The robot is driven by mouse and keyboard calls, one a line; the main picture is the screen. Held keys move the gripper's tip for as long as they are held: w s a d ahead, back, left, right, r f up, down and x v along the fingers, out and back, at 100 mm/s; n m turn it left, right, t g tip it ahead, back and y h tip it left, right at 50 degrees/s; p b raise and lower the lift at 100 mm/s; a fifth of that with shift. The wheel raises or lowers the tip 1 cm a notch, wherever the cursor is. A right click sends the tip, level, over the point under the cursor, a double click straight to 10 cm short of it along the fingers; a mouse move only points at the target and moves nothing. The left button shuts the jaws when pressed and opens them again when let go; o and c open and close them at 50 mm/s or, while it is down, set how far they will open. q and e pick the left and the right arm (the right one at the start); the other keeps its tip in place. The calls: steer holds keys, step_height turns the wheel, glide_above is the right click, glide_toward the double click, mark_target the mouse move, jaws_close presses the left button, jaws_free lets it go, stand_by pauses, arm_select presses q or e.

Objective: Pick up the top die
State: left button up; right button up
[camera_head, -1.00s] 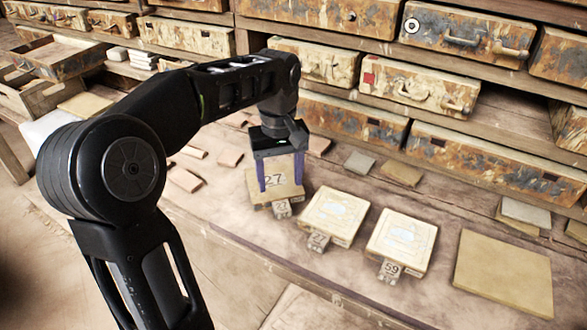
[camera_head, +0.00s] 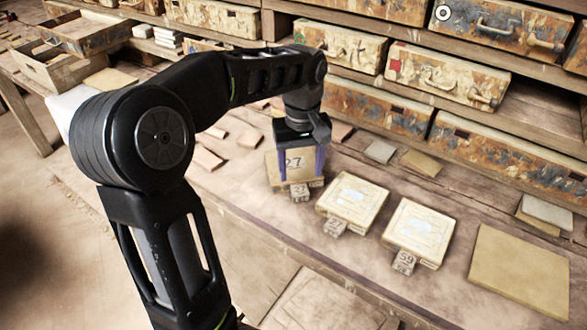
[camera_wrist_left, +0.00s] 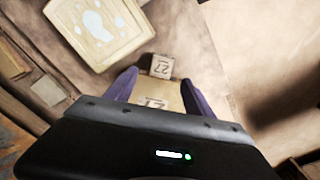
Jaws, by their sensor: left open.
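A square tan die marked 27 (camera_head: 273,172) lies on the bench, with a small tag block marked 27 (camera_head: 299,192) at its front edge. My left gripper (camera_head: 301,176) points down over this die, its two purple fingers open on either side of the 27 marking. In the left wrist view, the die (camera_wrist_left: 158,94) shows between the open fingers (camera_wrist_left: 159,80), with the small tag block (camera_wrist_left: 160,66) just beyond. I cannot tell whether the fingers touch the die, or how many pieces are stacked there. My right gripper is not in view.
Two pale dies, one in the middle (camera_head: 352,199) and one to its right (camera_head: 420,228), lie beside it with their own tag blocks. A bare tan plate (camera_head: 520,270) lies at the far right. Drawers (camera_head: 450,78) line the back, and loose tiles (camera_head: 207,158) lie left.

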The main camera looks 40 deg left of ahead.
mark_target(300, 189)
arm_select(q)
steer(key=shift+s+f+p, duration=0.1)
steer(key=shift+f+p, duration=0.25)
steer(key=shift+f, duration=2.25)
steer(key=shift+c, duration=0.2)
jaws_close()
